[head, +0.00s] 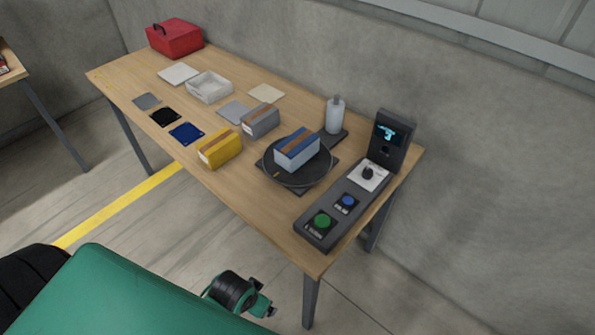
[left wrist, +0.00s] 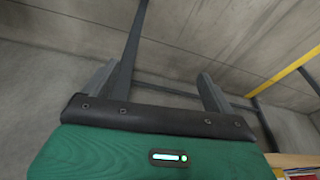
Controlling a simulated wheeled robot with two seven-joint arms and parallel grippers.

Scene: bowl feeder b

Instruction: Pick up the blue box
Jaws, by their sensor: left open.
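The blue box (head: 297,150) has a blue top with a brown stripe and pale sides. It sits in a round black dish (head: 318,175) near the right part of the wooden table in the head view. My left gripper (left wrist: 158,78) shows in the left wrist view with its two fingers apart and nothing between them. The blue box is not in the left wrist view. A green and black part of my arm (head: 238,293) shows below the table's front edge in the head view, away from the box. My right gripper is not in view.
A yellow box (head: 220,149) and a grey box (head: 260,121) stand left of the dish. A button panel (head: 320,229) with a screen post (head: 391,140) lies to the right, and a bottle (head: 334,115) behind. Flat pads, a white tray (head: 209,87) and a red case (head: 175,38) are farther left.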

